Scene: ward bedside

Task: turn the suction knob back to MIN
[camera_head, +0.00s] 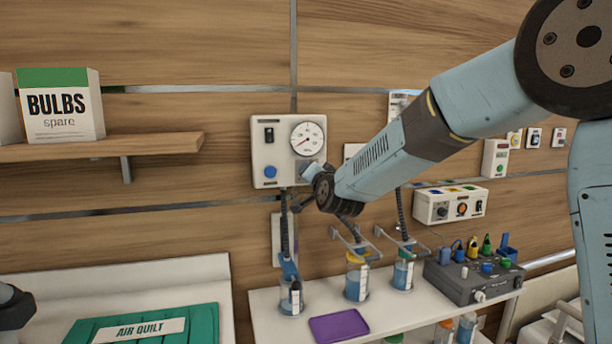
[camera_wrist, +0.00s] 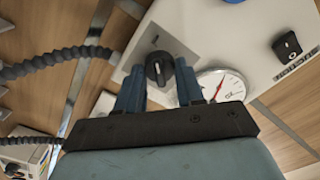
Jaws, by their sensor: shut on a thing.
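The white suction unit (camera_head: 262,135) hangs on the wood wall, with a round dial gauge (camera_head: 308,138), a black switch and a blue button. Its black knob (camera_wrist: 159,68) sits on a grey plate in the wrist view and bears a pale pointer line. The MIN mark cannot be read. My gripper (camera_wrist: 160,70) has a blue finger on each side of the knob and is shut on it. In the head view my gripper (camera_head: 310,180) is at the unit's lower right corner and hides the knob. The gauge's red needle (camera_wrist: 219,88) shows in the wrist view.
Below, a white shelf (camera_head: 262,306) carries several jars and a purple tray (camera_head: 339,325). Dark corrugated hoses (camera_wrist: 55,62) run close beside my gripper. A control box (camera_head: 450,204) is on the wall to the right. A wooden shelf (camera_head: 160,145) is at left.

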